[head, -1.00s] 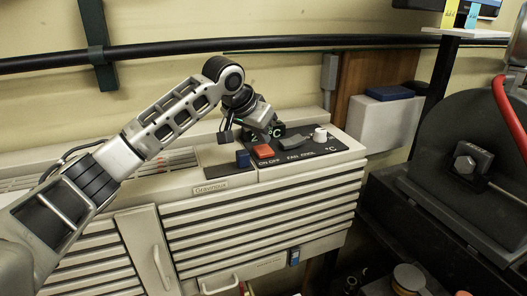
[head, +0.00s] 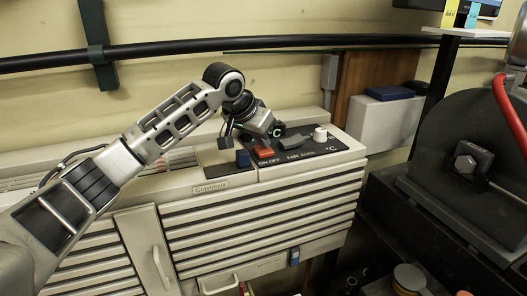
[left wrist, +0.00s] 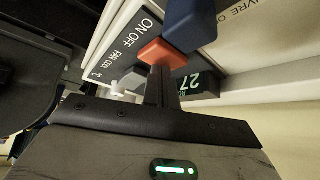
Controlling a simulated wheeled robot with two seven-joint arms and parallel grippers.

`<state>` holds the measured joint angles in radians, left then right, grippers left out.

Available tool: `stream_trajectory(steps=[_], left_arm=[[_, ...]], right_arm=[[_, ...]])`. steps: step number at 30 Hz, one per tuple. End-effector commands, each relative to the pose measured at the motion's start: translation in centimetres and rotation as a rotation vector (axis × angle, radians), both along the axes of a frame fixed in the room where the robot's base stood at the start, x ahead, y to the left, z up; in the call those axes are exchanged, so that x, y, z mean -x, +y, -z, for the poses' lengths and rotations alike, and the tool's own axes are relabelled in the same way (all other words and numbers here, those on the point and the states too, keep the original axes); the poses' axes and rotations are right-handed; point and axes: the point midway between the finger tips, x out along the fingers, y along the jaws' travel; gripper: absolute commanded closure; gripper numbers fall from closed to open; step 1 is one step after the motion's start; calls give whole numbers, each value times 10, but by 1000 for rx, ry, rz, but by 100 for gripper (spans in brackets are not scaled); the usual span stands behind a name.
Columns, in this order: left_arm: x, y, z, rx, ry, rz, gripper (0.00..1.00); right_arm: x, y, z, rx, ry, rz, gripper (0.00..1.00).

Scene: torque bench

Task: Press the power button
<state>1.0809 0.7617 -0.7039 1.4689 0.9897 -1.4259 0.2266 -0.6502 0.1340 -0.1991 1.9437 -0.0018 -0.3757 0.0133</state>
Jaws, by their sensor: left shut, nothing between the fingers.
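The orange-red ON OFF button (head: 264,153) is on the dark control panel on top of the beige unit. It also shows in the left wrist view (left wrist: 162,51), just past my fingertips. My left gripper (head: 263,144) is shut and empty, its fingers pointing down at the button. In the left wrist view the closed fingers (left wrist: 161,72) overlap the button's near edge. They are at or very close to its surface; I cannot tell whether they press it. My right gripper is in neither view.
A dark blue block (head: 243,158) stands left of the button. A grey fan switch (head: 295,142) and a white knob (head: 320,135) are to its right. A green-lit display (left wrist: 197,83) is behind the button. A black pipe (head: 170,50) runs along the wall.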

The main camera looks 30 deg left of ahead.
Motion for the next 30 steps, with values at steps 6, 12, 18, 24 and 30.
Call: stream_trajectory(steps=[6, 12, 18, 24, 30], left_arm=[[0, 0, 4, 0, 0, 0, 100], [0, 0, 3, 0, 0, 0, 100], [0, 0, -13, 1, 0, 1, 100], [0, 0, -28, 0, -1, 1, 100], [0, 0, -44, 1, -1, 1, 100]], right_arm=[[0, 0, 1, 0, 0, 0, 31], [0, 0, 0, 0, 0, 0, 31], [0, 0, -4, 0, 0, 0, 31], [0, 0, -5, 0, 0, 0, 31], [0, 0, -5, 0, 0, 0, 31]])
